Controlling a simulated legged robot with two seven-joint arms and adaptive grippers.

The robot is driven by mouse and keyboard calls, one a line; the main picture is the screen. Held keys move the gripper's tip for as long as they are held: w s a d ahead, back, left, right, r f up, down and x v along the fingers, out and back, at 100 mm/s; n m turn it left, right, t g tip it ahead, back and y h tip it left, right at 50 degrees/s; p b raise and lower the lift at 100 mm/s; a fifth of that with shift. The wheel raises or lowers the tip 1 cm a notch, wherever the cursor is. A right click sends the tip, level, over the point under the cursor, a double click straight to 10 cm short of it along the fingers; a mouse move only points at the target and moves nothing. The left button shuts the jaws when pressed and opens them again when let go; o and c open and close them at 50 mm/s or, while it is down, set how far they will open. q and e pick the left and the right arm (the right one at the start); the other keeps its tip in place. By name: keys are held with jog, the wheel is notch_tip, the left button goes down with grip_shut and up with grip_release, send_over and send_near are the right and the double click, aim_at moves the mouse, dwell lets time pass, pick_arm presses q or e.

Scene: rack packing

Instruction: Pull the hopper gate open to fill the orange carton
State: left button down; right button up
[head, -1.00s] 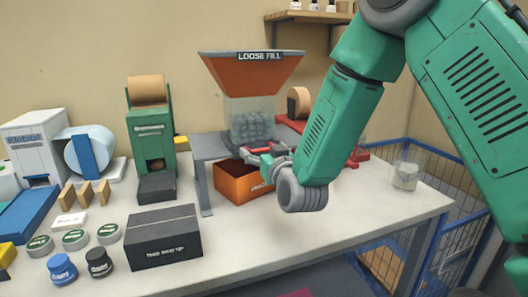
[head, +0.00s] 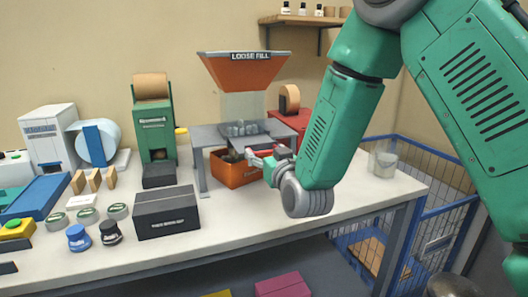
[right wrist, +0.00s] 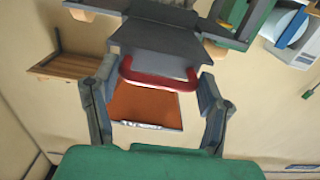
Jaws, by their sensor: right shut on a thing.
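The hopper (head: 243,72), marked LOOSE FILL, stands above a grey stand (head: 208,138). Its clear chamber (head: 243,105) is mostly empty, with some grey fill (head: 240,129) low down. My right gripper (head: 268,160) is shut on the red gate handle (right wrist: 158,85), in front of the stand. The handle's ends meet a grey plate (right wrist: 155,42). My left gripper is out of view.
A black box (head: 167,213) lies left of the stand, with a green machine (head: 153,125) behind it. A red device (head: 290,120) is at the right. A clear beaker (head: 383,160) stands near the table's right edge, beside a blue wire cage (head: 445,225).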

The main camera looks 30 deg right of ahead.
jog(key=shift+w+d+f, duration=0.1)
jog(key=shift+w, duration=0.3)
jog(key=o, duration=1.5)
jog(key=shift+d, duration=0.1)
jog(key=shift+c, duration=0.2)
jog(key=shift+s+d, duration=0.1)
jog(key=v, duration=0.7)
jog(key=shift+s, duration=0.25)
